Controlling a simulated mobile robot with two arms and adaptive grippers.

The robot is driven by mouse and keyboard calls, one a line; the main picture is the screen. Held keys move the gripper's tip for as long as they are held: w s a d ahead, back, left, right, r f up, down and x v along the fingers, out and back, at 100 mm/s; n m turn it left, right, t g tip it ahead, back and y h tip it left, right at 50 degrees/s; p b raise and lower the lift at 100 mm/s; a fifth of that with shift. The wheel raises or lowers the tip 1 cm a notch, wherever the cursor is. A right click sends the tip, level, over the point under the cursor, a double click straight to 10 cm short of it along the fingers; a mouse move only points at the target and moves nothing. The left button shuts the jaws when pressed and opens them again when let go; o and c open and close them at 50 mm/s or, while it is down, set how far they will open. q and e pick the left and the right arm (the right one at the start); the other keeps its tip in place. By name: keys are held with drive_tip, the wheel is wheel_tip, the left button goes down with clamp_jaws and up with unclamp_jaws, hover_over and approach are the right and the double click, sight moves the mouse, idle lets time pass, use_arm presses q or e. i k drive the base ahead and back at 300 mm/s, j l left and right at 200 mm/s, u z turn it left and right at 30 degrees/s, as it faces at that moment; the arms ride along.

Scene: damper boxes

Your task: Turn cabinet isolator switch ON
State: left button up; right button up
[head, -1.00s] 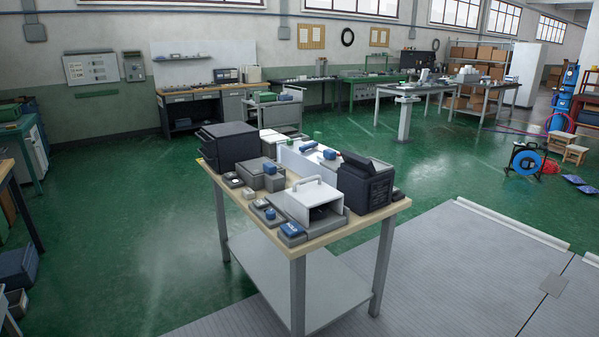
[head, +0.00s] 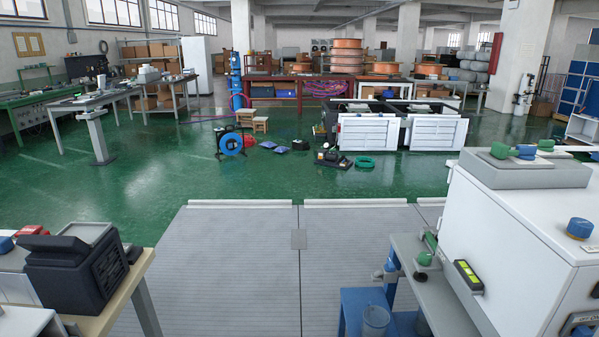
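A white cabinet (head: 520,240) stands at the right, cut off by the right edge. A round blue knob (head: 580,229) sits on its face. Below it, at the bottom right corner, is a dark switch plate (head: 580,321), partly cut off. I cannot tell whether this is the isolator switch or how it is set. Neither of my grippers is in view.
A bench with a black box (head: 75,270) is at the lower left. A blue stand (head: 362,306) is beside the cabinet. Grey floor plates (head: 250,260) lie clear between them. White crates (head: 400,128) stand farther back on green floor.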

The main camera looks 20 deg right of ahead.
sight(527, 152)
drive_tip(key=i+z, duration=0.25)
drive_tip(key=z, duration=0.25)
drive_tip(key=i+j+z, duration=0.1)
drive_tip(key=z, duration=0.4)
drive_tip(key=i+j+z, duration=0.2)
drive_tip(key=z, duration=0.25)
drive_tip(key=i+j+z, duration=0.25)
drive_tip(key=z, duration=0.25)
drive_tip(key=i+j+z, duration=0.15)
drive_tip(key=j+z, duration=0.15)
drive_tip(key=z, duration=0.2)
